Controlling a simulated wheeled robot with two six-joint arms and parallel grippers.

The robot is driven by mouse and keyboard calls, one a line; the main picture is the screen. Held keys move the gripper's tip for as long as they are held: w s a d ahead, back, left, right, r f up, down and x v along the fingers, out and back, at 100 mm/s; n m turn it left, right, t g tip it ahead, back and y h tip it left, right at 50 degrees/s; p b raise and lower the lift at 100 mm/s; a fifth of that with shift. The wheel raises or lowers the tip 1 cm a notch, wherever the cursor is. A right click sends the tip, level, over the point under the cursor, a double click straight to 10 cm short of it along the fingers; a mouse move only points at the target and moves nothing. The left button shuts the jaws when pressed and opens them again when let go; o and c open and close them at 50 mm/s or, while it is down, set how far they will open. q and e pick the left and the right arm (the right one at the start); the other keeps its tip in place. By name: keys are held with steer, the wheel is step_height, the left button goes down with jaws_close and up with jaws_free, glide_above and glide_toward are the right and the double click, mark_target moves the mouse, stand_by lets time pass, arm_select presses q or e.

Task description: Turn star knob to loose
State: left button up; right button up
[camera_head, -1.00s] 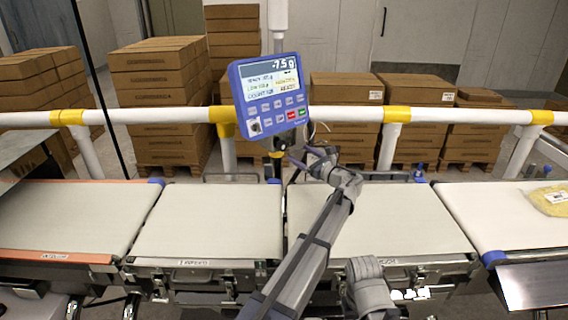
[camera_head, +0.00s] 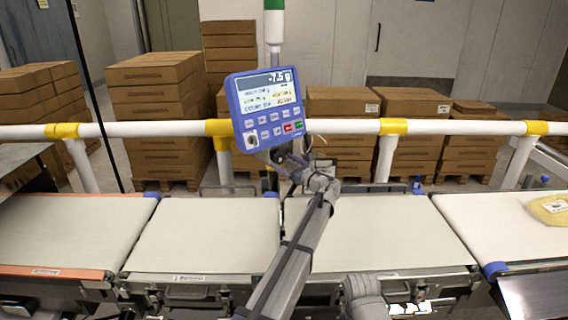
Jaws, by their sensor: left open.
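The blue control panel (camera_head: 267,108) stands on a post behind the belts. Its screen reads -7.5 g. A small black rotary switch (camera_head: 251,141) is at its lower left. I cannot clearly make out a star knob; the area just under the panel is small and partly covered by my left gripper. My left gripper (camera_head: 279,157) is open at the panel's lower edge, close to the post. Whether it touches anything there cannot be told. My right gripper is not in view.
A white guard rail (camera_head: 340,127) with yellow joints crosses behind the belts. The pale conveyor belts (camera_head: 205,235) in front are mostly clear. A yellow bag (camera_head: 550,208) lies on the far right belt. Stacked cartons (camera_head: 155,90) stand behind the rail.

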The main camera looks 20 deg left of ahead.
arm_select(q)
steer(key=shift+w+a, duration=0.15)
steer(key=shift+a, duration=0.1)
steer(key=shift+c, duration=0.3)
jaws_close()
